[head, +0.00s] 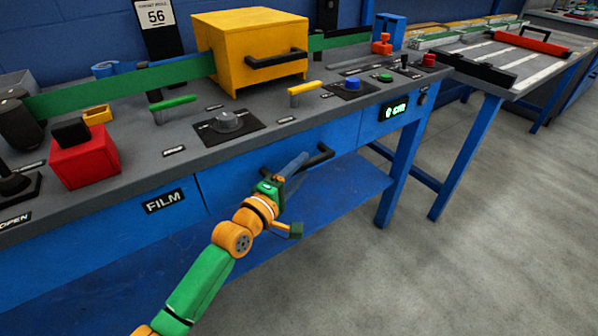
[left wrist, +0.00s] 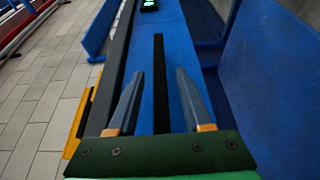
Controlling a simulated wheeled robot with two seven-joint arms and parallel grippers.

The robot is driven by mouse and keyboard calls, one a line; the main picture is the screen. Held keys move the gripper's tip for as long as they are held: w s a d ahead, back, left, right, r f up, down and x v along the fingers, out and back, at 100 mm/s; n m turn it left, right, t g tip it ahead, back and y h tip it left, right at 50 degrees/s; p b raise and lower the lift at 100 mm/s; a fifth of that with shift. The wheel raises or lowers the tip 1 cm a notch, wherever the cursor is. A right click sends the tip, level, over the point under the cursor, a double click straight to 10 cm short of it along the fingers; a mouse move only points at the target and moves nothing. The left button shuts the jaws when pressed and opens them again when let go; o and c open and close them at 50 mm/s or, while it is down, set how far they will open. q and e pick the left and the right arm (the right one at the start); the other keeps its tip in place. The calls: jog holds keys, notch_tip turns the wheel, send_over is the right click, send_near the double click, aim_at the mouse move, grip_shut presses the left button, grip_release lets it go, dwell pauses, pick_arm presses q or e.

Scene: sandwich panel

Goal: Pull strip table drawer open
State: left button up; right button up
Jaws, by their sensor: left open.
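The strip table drawer is the blue front (head: 232,182) under the grey worktop, right of the FILM label; it looks flush with the neighbouring panel. Its black bar handle (head: 322,155) is partly covered by my left gripper (head: 293,165). In the left wrist view, my left gripper (left wrist: 159,75) is open, one grey finger on each side of the long black handle (left wrist: 159,60), with gaps visible on both sides. The blue drawer front (left wrist: 180,45) lies behind it. My right gripper is out of view.
Above the drawer, the worktop (head: 190,138) carries a yellow box (head: 250,50), a grey knob (head: 228,121), a blue button (head: 352,84) and a red block (head: 85,155). A blue lower shelf (head: 335,190) sits beneath. Grey floor (head: 400,270) in front is clear.

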pick_arm(q)
grip_shut()
dwell(0.5)
dwell(0.4)
dwell(0.4)
